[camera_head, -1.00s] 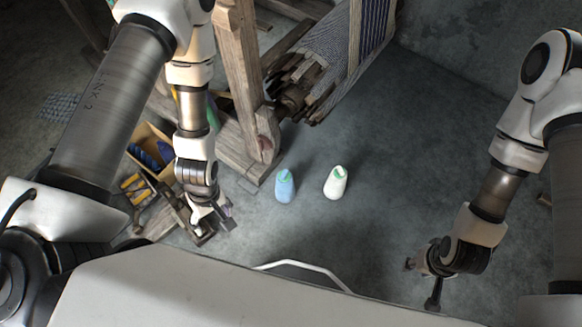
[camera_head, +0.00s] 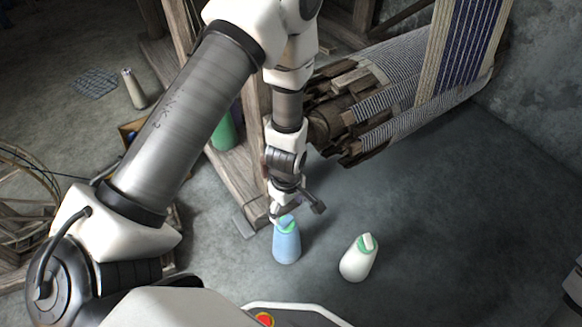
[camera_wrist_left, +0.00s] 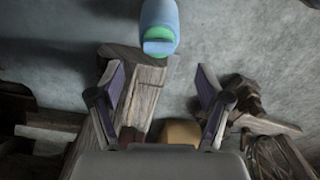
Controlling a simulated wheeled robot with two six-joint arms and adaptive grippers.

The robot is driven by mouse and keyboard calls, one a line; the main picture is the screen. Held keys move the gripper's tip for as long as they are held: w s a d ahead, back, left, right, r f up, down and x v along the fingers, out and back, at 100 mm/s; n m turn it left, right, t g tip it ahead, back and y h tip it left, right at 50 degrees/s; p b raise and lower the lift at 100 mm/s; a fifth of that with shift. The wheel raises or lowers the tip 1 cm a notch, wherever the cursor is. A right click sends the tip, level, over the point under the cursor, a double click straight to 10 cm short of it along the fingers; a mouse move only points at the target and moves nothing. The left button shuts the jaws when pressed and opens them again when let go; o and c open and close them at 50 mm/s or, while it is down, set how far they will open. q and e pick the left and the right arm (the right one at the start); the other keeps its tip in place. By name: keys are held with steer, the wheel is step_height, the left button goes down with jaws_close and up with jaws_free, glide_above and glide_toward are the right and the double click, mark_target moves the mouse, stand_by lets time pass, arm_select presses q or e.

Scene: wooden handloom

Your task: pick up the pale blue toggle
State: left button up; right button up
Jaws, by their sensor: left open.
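The pale blue toggle (camera_head: 287,246) is a bottle-shaped piece with a green ring near its top, standing upright on the grey floor. My left gripper (camera_head: 298,211) is open and empty, right by the toggle's top in the head view, partly overlapping it. In the left wrist view the toggle (camera_wrist_left: 159,22) lies beyond the open fingertips (camera_wrist_left: 160,82), at the top edge, with its green ring and pale blue tip showing. It is not between the fingers. My right gripper is out of view.
A similar white piece with a green ring (camera_head: 357,260) stands just right of the toggle. The loom's wooden post and foot (camera_head: 236,175) are close behind and left. The loom's wrapped roller (camera_head: 385,90) is above right. The floor at right is clear.

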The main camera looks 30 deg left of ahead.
mark_target(287, 222)
arm_select(q)
steer(key=f+b, duration=0.2)
steer(key=f, duration=0.2)
steer(key=f+b, duration=0.2)
steer(key=f, duration=0.1)
steer(key=shift+w+a+f, duration=0.1)
steer(key=shift+a+f, duration=0.1)
steer(key=shift+f, duration=0.15)
steer(key=shift+r, duration=0.1)
steer(key=c, duration=0.8)
